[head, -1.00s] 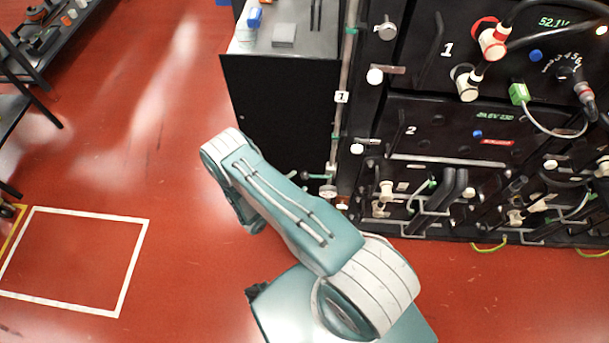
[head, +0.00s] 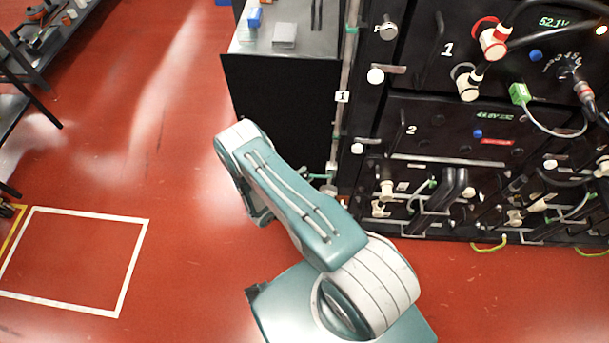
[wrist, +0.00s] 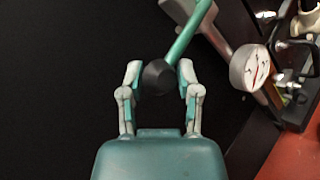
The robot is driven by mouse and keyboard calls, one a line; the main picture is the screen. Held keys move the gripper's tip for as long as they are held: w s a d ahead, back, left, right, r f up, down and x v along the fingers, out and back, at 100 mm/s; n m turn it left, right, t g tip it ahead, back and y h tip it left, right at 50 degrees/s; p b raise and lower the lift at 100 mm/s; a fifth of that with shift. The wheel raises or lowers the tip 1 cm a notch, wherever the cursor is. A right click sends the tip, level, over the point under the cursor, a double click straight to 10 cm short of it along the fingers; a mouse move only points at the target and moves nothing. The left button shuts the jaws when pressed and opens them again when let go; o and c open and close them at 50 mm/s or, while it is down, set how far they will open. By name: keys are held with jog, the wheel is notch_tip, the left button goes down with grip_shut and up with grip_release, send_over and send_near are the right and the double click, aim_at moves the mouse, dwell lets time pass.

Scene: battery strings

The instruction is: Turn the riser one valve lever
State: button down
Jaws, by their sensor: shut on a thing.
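The riser one valve lever is a green bar (wrist: 190,35) with a black knob (wrist: 157,77) at its end, seen in the wrist view. My gripper (wrist: 160,80) is shut on the lever's knob, with one finger on each side. The lever's upper end meets a grey pipe at the top of the wrist view. In the head view the riser pipe (head: 339,125) carries a white tag marked 1 (head: 342,97). A small green piece of the lever (head: 318,177) shows beside my forearm there.
A round white gauge (wrist: 250,67) sits on the pipe right of the lever. A black cabinet (head: 280,115) stands left of the riser. The battery rack (head: 440,150) with cables and connectors stands to the right. The red floor (head: 180,240) at left is open.

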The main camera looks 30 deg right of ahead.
aim_at(309, 174)
jog(key=shift+r, duration=0.15)
jog(key=shift+s+d+r+m+y, duration=0.1)
jog(key=shift+d+r+m+y, duration=0.05)
jog(key=shift+r+m+y, duration=0.7)
jog(key=r, duration=0.1)
jog(key=m+y, duration=0.1)
jog(key=d+r+m+y, duration=0.1)
jog(key=shift+s+r, duration=0.3)
jog(key=shift+s+d+r+m+y, duration=0.3)
jog(key=shift+r+m+y, duration=0.15)
jog(key=shift+m+y, duration=0.15)
jog(key=shift+s+d+r+m+y, duration=0.25)
jog(key=shift+r+m+y, duration=0.2)
jog(key=shift+y, duration=0.2)
jog(key=shift+s+d+r+m+t+y, duration=0.25)
jog(key=shift+d+m+y, duration=0.1)
jog(key=shift+y, duration=0.1)
jog(key=shift+s+d+r+m+t+y, duration=0.25)
jog(key=shift+d+m+y, duration=0.1)
jog(key=shift+y, duration=0.1)
jog(key=shift+c, duration=1.5)
grip_release()
jog(key=shift+w+d, duration=0.1)
